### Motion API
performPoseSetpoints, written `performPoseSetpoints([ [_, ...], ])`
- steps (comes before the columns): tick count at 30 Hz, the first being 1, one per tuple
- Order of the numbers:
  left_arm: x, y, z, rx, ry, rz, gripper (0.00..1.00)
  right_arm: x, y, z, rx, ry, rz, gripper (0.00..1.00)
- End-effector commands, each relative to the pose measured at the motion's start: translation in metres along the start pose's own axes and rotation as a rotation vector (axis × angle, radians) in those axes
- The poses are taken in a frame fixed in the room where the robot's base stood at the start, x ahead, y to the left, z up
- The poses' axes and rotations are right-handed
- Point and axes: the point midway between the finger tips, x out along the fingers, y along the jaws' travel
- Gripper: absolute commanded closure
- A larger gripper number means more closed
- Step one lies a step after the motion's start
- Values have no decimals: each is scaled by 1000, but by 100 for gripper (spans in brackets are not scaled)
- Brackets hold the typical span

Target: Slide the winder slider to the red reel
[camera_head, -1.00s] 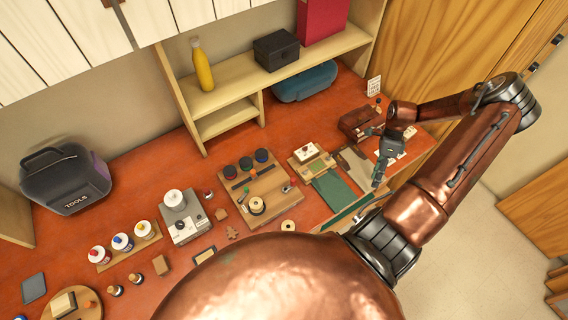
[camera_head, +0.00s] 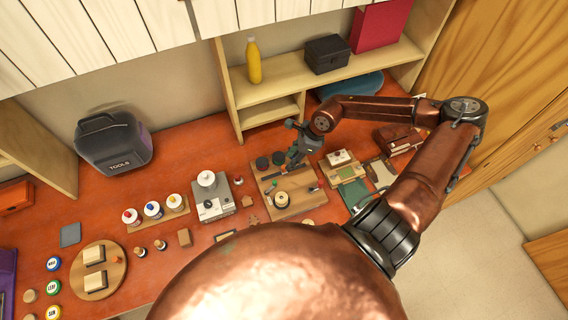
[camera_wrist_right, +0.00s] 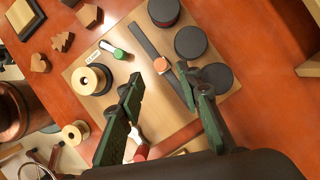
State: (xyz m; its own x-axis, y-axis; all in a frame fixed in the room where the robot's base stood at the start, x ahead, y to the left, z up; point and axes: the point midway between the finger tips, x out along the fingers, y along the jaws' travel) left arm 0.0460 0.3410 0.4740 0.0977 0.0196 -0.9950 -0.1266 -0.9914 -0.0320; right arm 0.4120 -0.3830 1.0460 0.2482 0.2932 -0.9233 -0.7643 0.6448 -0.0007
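The winder board (camera_head: 270,204) is light wood with a dark slot (camera_wrist_right: 146,40). The slider's orange knob (camera_wrist_right: 161,64) sits near the slot's middle in the right wrist view. Three dark-topped reels stand beside the slot. The red reel, with a red side (camera_wrist_right: 165,12), is at the top there; it appears to be the leftmost reel (camera_head: 262,163) in the head view. My right gripper (camera_head: 291,165) is over the board; its green fingers (camera_wrist_right: 160,76) are open around the knob's position. Contact cannot be told. The right reel is hidden in the head view. My left gripper is not in view.
A pale spool (camera_wrist_right: 95,79) and a green-and-white piece (camera_wrist_right: 120,54) are on the board. A grey machine (camera_head: 212,200) stands left of it and a green mat (camera_head: 353,192) lies right. The shelf (camera_head: 270,112) rises behind.

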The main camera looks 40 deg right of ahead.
Motion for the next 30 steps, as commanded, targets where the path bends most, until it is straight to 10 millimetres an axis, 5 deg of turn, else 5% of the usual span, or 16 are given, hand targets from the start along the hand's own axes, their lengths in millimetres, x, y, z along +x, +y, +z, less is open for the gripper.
performPoseSetpoints([
  [9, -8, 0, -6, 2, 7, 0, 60, 41, 0, 1, 0, -2, 1, 68],
  [20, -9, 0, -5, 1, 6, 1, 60, 49, 0, 0, 0, 0, 1, 68],
  [30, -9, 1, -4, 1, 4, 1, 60, 48, 0, 0, -1, 0, 1, 90],
])
